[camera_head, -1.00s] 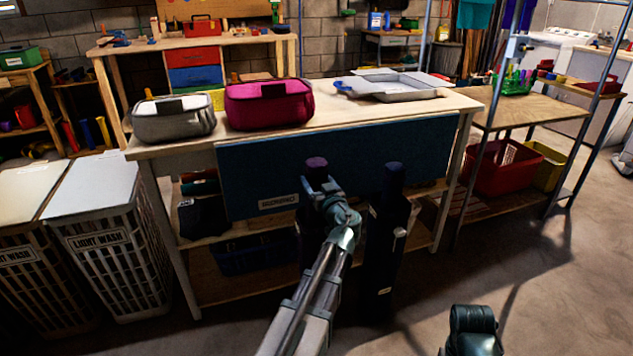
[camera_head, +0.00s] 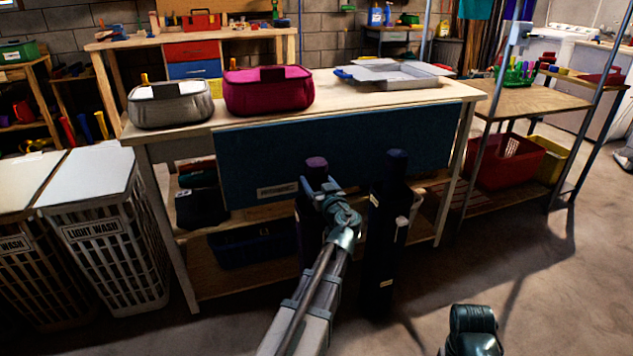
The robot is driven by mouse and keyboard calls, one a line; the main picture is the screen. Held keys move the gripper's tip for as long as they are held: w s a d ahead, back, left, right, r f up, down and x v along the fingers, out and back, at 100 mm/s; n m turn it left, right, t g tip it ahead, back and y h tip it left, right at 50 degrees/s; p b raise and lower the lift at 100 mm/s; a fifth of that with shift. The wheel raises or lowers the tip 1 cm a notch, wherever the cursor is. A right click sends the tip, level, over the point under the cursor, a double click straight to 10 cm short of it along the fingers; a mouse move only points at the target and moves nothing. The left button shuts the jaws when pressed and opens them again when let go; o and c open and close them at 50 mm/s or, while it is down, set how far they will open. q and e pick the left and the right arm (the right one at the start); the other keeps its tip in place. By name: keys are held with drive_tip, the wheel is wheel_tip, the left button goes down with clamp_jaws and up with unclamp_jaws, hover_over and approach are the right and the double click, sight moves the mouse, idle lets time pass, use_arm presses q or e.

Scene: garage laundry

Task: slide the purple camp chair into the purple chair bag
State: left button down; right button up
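The purple camp chair (camera_head: 316,163) is upright in front of the workbench, and only its rounded purple top shows above my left gripper (camera_head: 319,186). The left gripper's fingers straddle the chair just under that top and look closed on it. The dark bag-like column (camera_head: 308,228) below the hand seems to be the purple chair bag. My gripper and forearm cover much of it, so its mouth and how deep the chair sits in it are hidden. My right gripper is out of the picture; only a dark part of that arm shows at the bottom right.
A navy chair (camera_head: 396,166) stands in a dark bag (camera_head: 384,245) close to the right. Behind is the workbench (camera_head: 400,99) with a blue front panel (camera_head: 400,145). Laundry baskets (camera_head: 112,235) stand left. The floor (camera_head: 530,265) at right is clear.

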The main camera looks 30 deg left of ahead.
use_arm(q)
drive_tip(key=shift+f, duration=0.15)
drive_tip(key=shift+f+b, duration=0.15)
drive_tip(key=shift+b, duration=0.2)
unclamp_jaws()
drive_tip(key=v, duration=1.4)
drive_tip(key=shift+a, duration=0.15)
drive_tip(key=x, duration=1.3)
drive_tip(key=shift+w+a, duration=0.25)
drive_tip(key=shift+w, duration=0.1)
drive_tip(key=shift+r, duration=0.2)
drive_tip(key=shift+f, duration=0.1)
